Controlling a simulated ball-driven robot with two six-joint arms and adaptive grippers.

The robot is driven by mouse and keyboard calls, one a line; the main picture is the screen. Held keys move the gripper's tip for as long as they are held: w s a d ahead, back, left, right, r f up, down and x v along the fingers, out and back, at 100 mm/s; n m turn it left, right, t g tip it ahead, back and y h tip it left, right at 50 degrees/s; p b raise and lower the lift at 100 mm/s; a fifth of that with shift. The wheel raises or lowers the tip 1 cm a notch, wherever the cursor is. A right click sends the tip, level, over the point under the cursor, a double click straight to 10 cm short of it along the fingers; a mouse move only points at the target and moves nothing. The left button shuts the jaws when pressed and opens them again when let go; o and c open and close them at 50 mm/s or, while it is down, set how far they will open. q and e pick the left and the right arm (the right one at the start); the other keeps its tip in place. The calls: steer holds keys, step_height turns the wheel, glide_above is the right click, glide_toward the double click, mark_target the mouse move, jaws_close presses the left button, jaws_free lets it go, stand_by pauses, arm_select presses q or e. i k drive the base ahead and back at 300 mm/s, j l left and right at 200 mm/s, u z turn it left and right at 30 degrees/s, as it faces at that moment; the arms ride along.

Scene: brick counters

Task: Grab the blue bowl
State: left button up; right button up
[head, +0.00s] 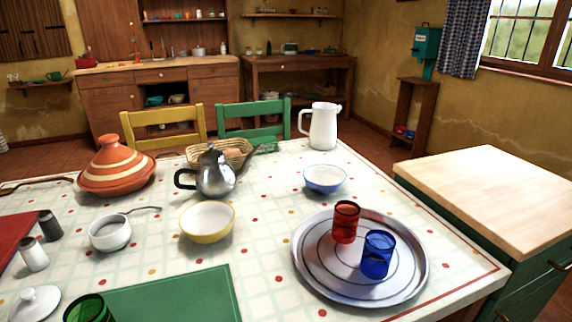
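The blue bowl (324,181) stands upright on the table in the head view, right of the middle. Its outside is blue and its inside is white. It sits behind the round metal tray (303,262) and in front of the white pitcher (322,126). Its rim and front side show clear, with nothing over it. Neither my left gripper nor my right gripper shows in this view.
Left of the bowl are a metal teapot (214,176) and a yellow bowl (207,222). The tray holds a red glass (345,222) and a blue glass (377,254). A wood-topped counter (492,195) stands right of the table. Bare tablecloth surrounds the blue bowl.

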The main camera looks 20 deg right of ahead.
mark_target(324, 180)
steer(key=k+l+u, duration=0.2)
steer(key=l+u, duration=0.15)
steer(key=l, duration=0.2)
steer(key=k+l+u, duration=0.3)
steer(key=l, duration=0.2)
steer(key=k+l+u, duration=0.35)
steer(key=l, duration=0.1)
